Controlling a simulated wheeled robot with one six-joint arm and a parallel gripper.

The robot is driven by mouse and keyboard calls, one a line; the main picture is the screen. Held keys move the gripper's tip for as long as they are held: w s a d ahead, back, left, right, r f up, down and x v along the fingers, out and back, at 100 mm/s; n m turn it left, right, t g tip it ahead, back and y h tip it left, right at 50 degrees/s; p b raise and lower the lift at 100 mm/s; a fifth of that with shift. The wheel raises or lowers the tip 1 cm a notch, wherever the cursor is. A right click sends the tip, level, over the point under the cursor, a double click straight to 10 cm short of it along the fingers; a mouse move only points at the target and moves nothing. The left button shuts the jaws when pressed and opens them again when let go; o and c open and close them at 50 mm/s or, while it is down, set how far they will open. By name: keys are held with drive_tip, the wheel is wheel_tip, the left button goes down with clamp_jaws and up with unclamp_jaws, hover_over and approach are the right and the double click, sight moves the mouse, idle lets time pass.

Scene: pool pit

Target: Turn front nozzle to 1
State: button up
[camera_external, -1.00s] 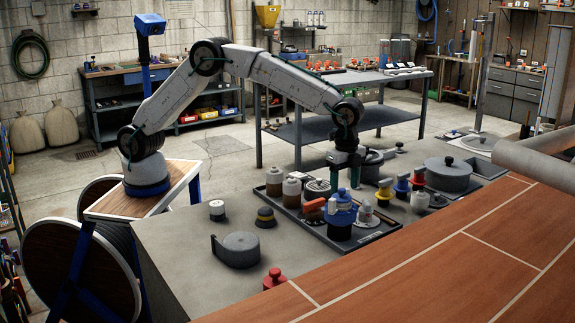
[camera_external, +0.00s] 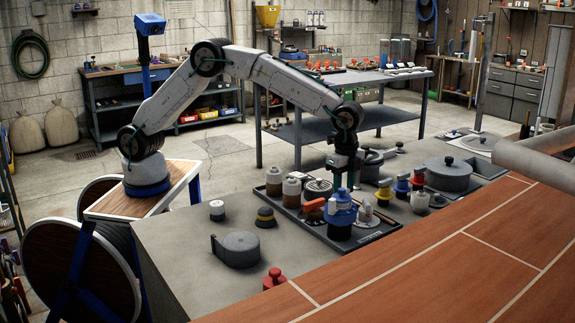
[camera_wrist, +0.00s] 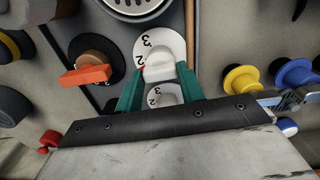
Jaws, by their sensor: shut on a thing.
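My gripper (camera_wrist: 160,89) has its two green fingers closed on either side of a pale nozzle (camera_wrist: 165,72). The nozzle sits at a white numbered dial (camera_wrist: 172,42), where a 3 and a 2 show at the left. A small red mark shows at the nozzle's left edge. More white dial face with numbers (camera_wrist: 162,96) shows between the fingers below the nozzle; I cannot tell whether it is a second dial. In the external view my gripper (camera_external: 347,172) points down behind a blue-capped valve (camera_external: 341,212), which hides the fingertips and the grip.
An orange handle (camera_wrist: 86,76) lies left of the fingers in the wrist view. Yellow (camera_wrist: 241,78) and blue (camera_wrist: 293,73) knobs stand to the right. In the external view, jars (camera_external: 283,188) and a grey round housing (camera_external: 237,250) stand left. Bare bench top shows between them.

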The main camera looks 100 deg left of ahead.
drive_tip(key=n, duration=0.5)
drive_tip(key=shift+n, duration=0.3)
drive_tip(key=n, duration=0.5)
drive_tip(key=shift+w+n, duration=0.1)
drive_tip(key=shift+n, duration=0.2)
drive_tip(key=o, duration=1)
drive_tip(key=shift+r, duration=0.1)
wheel_tip(320, 180, up, 8)
drive_tip(key=shift+f, duration=0.15)
